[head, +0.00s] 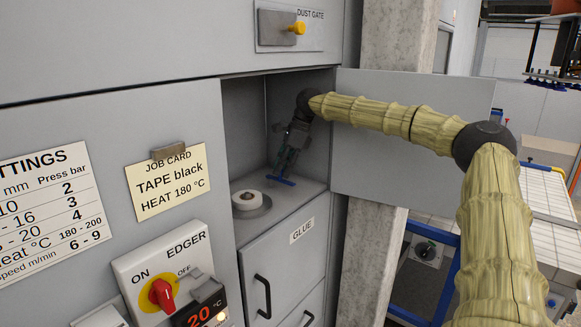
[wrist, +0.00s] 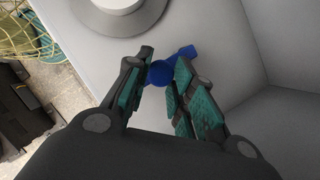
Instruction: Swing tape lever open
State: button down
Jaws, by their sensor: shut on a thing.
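The blue tape lever (head: 282,180) lies low inside the open compartment, to the right of a white tape roll (head: 246,200) on a grey round base. My gripper (head: 287,160) reaches into the compartment from above. In the wrist view my gripper (wrist: 160,85) has its two teal-padded fingers around the round blue end of the lever (wrist: 162,73), shut on it. A blue arm of the lever sticks out past the right finger. The grey round base (wrist: 130,22) shows at the top of the wrist view.
The compartment door (head: 420,140) stands open to the right, behind my arm. The compartment walls are close around my gripper. An edger panel (head: 165,285) with a red knob and a job card reading "TAPE black" (head: 168,182) are on the left front.

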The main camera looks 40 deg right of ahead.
jog(key=shift+w+r, duration=0.1)
jog(key=shift+r, duration=0.15)
jog(key=c, duration=1.5)
grip_release()
jog(key=shift+c, duration=0.2)
jog(key=o, duration=0.4)
jog(key=shift+w+a+f, duration=0.1)
jog(key=shift+f, duration=0.1)
jog(key=shift+c, duration=0.2)
